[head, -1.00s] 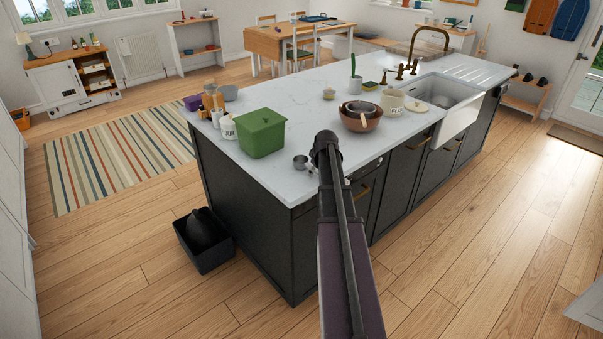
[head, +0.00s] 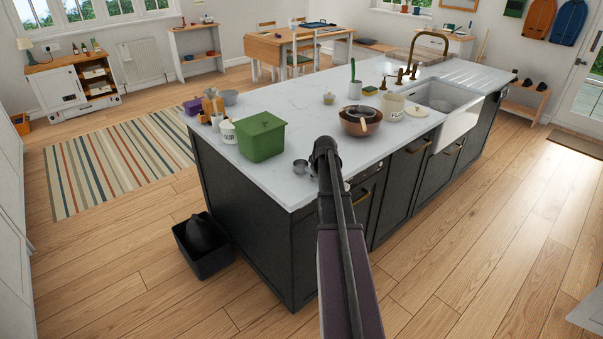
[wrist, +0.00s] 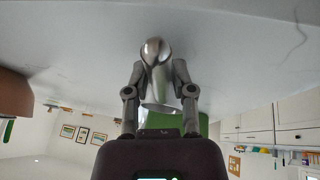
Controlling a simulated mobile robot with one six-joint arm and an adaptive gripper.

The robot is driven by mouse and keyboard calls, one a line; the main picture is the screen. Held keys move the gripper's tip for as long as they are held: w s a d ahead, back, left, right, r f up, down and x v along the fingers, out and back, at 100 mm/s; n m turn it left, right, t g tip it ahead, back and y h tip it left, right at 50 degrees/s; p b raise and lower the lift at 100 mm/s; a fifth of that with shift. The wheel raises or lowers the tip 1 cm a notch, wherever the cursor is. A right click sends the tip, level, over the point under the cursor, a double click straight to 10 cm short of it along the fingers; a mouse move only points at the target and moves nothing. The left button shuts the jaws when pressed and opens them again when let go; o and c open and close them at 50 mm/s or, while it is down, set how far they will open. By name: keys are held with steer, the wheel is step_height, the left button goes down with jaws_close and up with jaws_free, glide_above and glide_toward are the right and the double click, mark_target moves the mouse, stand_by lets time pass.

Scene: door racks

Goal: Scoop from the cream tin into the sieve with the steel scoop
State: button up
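The cream tin (head: 391,108) stands upright on the island counter, lettered on its front, with a pale lid lying to its right. A brown bowl (head: 360,124) is left of it. Something with a light handle rests in this bowl; I cannot tell whether it is the sieve. The steel scoop (head: 300,166) is at the counter's near edge, left of my arm, and seems to be the shiny steel piece (wrist: 155,55) in the wrist view. My gripper (wrist: 159,72) has its fingers apart on either side of this steel. Whether they press on it is unclear.
A green box (head: 262,137) and a white lettered jar (head: 228,132) stand left of the scoop. The sink (head: 445,105) is at the right. The middle of the counter (head: 290,105) is clear. A black bin (head: 203,245) stands on the floor.

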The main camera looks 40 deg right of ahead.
jaws_close()
steer(key=shift+r, duration=0.15)
steer(key=shift+r+p, duration=0.95)
steer(key=shift+p, duration=0.15)
steer(key=shift+r+p, duration=0.8)
steer(key=s+d+r+p, duration=0.1)
steer(key=s, duration=1.5)
steer(key=shift+d, duration=0.25)
steer(key=shift+r, duration=0.1)
steer(key=shift+w, duration=0.15)
